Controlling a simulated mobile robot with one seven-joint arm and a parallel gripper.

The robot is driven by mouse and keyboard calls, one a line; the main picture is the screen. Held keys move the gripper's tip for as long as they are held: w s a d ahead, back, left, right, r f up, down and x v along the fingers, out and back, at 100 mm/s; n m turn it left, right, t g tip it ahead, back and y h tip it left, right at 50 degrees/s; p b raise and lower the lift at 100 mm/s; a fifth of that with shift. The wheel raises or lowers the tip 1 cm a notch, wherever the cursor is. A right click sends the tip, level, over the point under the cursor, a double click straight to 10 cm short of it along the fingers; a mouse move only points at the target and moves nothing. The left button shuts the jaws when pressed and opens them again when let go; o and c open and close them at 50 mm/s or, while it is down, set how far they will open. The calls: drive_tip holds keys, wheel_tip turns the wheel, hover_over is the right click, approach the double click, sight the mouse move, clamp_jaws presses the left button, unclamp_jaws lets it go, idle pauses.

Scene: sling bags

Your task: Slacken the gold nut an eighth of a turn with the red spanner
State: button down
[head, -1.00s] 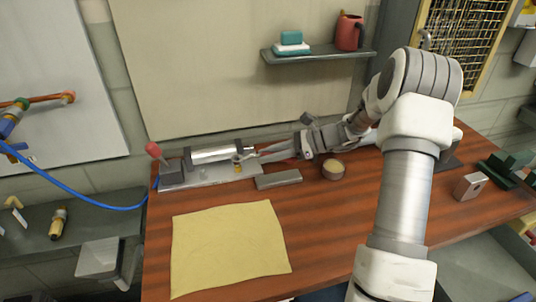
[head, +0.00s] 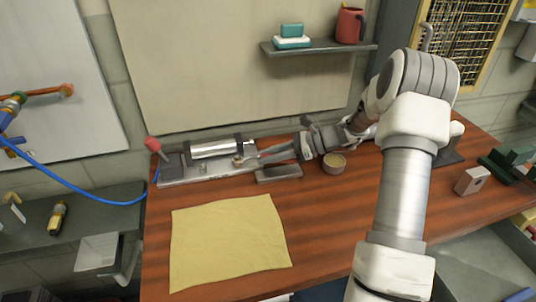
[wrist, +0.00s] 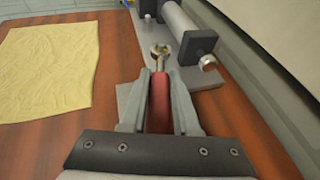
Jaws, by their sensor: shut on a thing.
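My gripper (wrist: 160,82) is shut on the red spanner (wrist: 159,105), with its red handle between the two fingers in the wrist view. The spanner's metal open end points away from me. The gold nut (wrist: 161,48) shows at that open end, and the jaws appear to be around it; how fully they seat is too small to tell. In the head view my gripper (head: 264,155) reaches left, low over the bench, to the gold nut (head: 237,161) on the metal fixture plate (head: 215,173). My fingers hide most of the spanner there.
A silver cylinder in dark holders (head: 210,149) stands right behind the nut. A grey block (head: 279,173) lies just in front of my gripper, and a round tin (head: 334,163) stands nearby. A yellow cloth (head: 228,242) covers the front left; the bench middle is clear.

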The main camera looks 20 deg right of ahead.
drive_tip(key=shift+f, duration=0.45)
drive_tip(key=shift+w+r+n+g, duration=0.1)
drive_tip(key=shift+w+n+g, duration=0.2)
drive_tip(key=shift+n+g, duration=0.15)
drive_tip(key=shift+w+d+n+g+p, duration=0.15)
drive_tip(key=shift+w+n+g+p, duration=0.25)
drive_tip(key=shift+n+g, duration=0.25)
drive_tip(key=shift+w+n+g+y, duration=0.3)
drive_tip(key=shift+w+n+g, duration=0.45)
drive_tip(key=shift+g, duration=0.35)
drive_tip(key=shift+s+p, duration=0.15)
drive_tip(key=shift+p, duration=0.15)
drive_tip(key=shift+s, duration=0.1)
drive_tip(key=shift+m+t, duration=0.25)
drive_tip(key=shift+t, duration=0.05)
